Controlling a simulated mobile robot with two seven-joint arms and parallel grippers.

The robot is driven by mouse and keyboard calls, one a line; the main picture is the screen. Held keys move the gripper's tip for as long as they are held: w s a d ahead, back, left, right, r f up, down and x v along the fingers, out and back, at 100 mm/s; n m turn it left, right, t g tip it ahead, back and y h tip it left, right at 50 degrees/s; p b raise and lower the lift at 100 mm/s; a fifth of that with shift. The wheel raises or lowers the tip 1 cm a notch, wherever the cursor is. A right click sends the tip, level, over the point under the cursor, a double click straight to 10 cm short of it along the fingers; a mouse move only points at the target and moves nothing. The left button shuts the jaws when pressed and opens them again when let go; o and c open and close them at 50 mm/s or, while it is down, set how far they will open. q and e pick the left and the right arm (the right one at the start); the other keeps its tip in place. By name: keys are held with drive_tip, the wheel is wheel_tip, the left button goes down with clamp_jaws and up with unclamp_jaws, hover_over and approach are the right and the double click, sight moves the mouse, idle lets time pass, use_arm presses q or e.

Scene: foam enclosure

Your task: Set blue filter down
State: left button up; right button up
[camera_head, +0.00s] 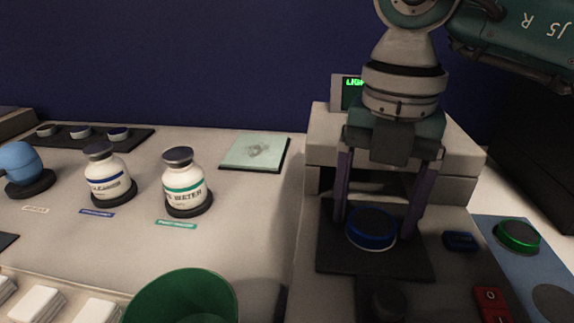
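The blue filter (371,228) is a round, flat disc with a dark blue top and a pale lower rim. It sits on the dark square plate (335,262) at the front of the grey machine. My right gripper (373,226) points straight down from above, its two purple-grey fingers on either side of the filter. The fingers are wide apart, and narrow gaps show between them and the filter's edge, so it looks open. My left gripper is not in view.
The grey machine (460,156) with a green-lit display (352,84) stands behind. A blue switch (459,240), red switch (491,302) and green-ringed disc (517,236) lie right. Two labelled bottles (106,175) (184,183), a pale green pad (254,151) and a green bowl (182,300) are left.

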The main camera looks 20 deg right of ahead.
sight(374, 219)
drive_tip(key=shift+o, duration=0.9)
drive_tip(key=shift+r, duration=0.3)
wheel_tip(374, 219, up, 12)
drive_tip(key=shift+p, duration=0.45)
